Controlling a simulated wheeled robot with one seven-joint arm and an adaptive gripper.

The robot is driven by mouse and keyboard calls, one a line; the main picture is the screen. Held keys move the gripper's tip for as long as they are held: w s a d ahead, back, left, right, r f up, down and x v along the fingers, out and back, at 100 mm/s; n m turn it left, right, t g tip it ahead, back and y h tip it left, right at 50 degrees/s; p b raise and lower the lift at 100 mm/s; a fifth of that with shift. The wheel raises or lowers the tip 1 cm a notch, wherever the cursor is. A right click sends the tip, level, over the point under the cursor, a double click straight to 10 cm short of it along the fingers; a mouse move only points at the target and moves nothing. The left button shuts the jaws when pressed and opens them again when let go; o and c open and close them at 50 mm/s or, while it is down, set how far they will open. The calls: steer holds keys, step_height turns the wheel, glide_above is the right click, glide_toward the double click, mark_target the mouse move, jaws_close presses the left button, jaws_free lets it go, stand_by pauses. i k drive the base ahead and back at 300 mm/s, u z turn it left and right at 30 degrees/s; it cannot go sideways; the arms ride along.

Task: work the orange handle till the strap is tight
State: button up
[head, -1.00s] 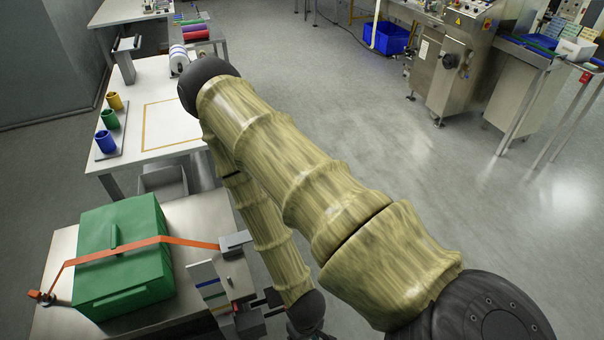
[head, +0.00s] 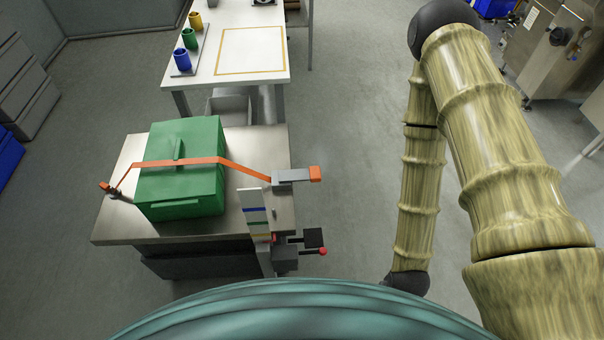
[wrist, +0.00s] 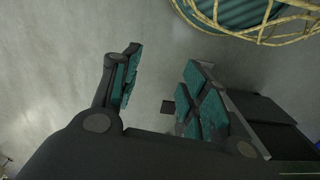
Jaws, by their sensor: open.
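The orange handle (head: 315,173) sticks out to the right of a grey ratchet block (head: 288,177) at the right edge of a steel table. An orange strap (head: 190,161) runs from an anchor (head: 108,187) at the left, over a green lidded box (head: 182,188), to the ratchet block. Its end stretches slope down in the air beside the box; I cannot tell how tight it is. My gripper shows in the wrist view (wrist: 160,80), open and empty over bare floor, its teal-padded fingers apart. In the head view it is hidden, and no handle shows in the wrist view.
A striped gauge plate (head: 256,212) stands at the steel table's (head: 120,225) front right corner, beside a red-knobbed lever (head: 323,251) and a black pad (head: 313,238). A white table (head: 205,85) with coloured cups stands behind. The floor right of the ratchet is clear.

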mark_target(313, 175)
steer(key=k, duration=0.5)
steer(key=z, duration=0.9)
steer(key=i, duration=0.75)
steer(key=u, duration=1.55)
